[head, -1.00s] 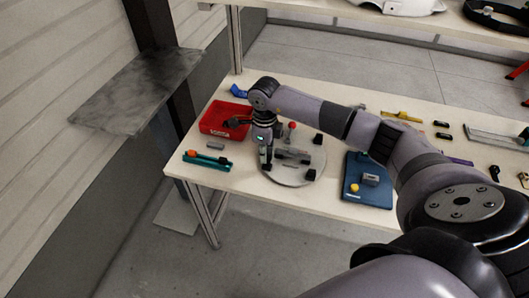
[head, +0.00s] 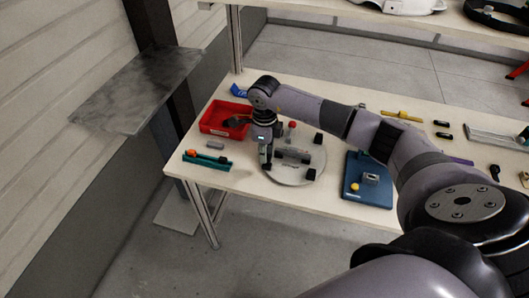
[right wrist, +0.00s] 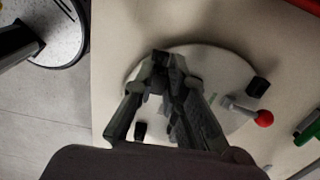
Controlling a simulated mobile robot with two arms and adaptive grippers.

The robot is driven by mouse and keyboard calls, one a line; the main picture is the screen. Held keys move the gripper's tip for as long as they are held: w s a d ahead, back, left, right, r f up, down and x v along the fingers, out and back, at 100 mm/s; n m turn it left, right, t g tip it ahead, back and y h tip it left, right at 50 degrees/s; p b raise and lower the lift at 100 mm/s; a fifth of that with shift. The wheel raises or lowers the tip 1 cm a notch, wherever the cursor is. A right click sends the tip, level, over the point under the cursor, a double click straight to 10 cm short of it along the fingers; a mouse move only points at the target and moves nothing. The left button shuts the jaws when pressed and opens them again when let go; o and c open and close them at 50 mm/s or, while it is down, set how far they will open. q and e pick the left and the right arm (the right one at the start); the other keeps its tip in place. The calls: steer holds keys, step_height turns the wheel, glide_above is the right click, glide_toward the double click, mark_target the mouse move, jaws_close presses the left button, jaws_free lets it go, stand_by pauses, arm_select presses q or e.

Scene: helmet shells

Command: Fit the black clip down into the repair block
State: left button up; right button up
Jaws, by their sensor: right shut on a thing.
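The black clip is hard to make out; a dark piece (right wrist: 172,88) shows between my fingers in the right wrist view, and I take it for the clip. My right gripper (head: 266,163) is shut on it, pointing down over the left part of the round grey plate (head: 288,179). The grey block on that plate (head: 295,156), which looks like the repair block, lies just right of the fingertips. In the right wrist view the gripper (right wrist: 168,62) hides much of the block. I cannot tell whether clip and block touch. My left gripper is out of view.
A red-knobbed clamp (head: 292,126) and a black stop (head: 318,139) stand on the plate's edge. A red bin (head: 216,131) and a teal tray (head: 205,164) lie left. A blue board (head: 352,192) with a small grey block (head: 371,179) lies right.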

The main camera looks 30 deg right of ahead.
steer(key=shift+b, duration=0.3)
stand_by(0.6)
steer(key=shift+f+b, duration=1)
steer(key=shift+f, duration=0.25)
steer(key=o, duration=0.8)
steer(key=shift+o, duration=0.2)
steer(key=shift+r, duration=0.15)
step_height(320, 180, up, 12)
stand_by(0.3)
